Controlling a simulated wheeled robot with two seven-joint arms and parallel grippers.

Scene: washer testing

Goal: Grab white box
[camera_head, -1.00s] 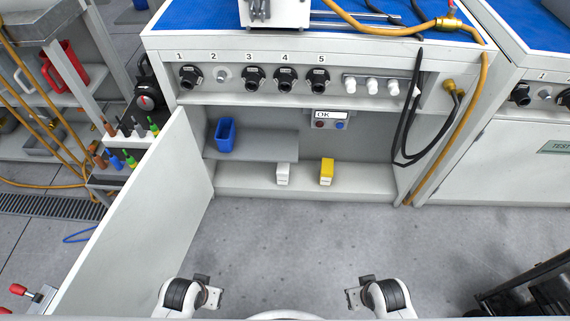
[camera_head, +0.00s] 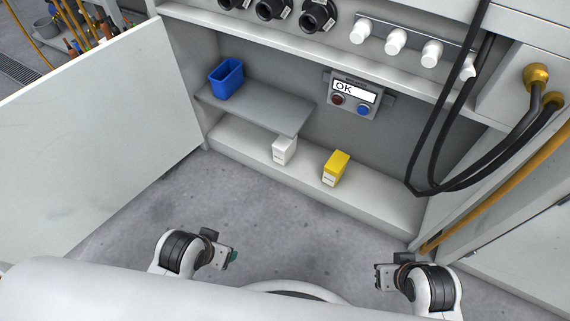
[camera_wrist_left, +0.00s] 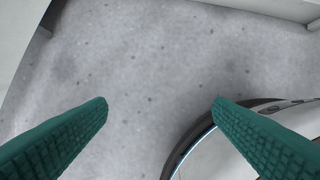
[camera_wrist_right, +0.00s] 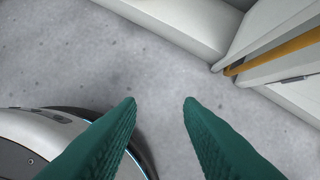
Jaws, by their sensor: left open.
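The white box (camera_head: 284,150) stands on the cabinet's bottom ledge (camera_head: 240,142), under the front edge of the grey shelf. It is in the head view only. My left gripper (camera_head: 230,258) is in front of the cabinet, below and left of the white box and well apart from it. Its green fingers (camera_wrist_left: 160,105) are open over bare floor. My right gripper (camera_head: 380,276) is lower right of the white box, also apart from it. Its fingers (camera_wrist_right: 160,103) are spread and empty over the floor.
A yellow box (camera_head: 335,168) stands right of the white box. A blue bin (camera_head: 227,78) sits on the grey shelf (camera_head: 255,108). The open cabinet door (camera_head: 100,150) bounds the left. Black hoses (camera_head: 440,120) hang at the right. The floor between is clear.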

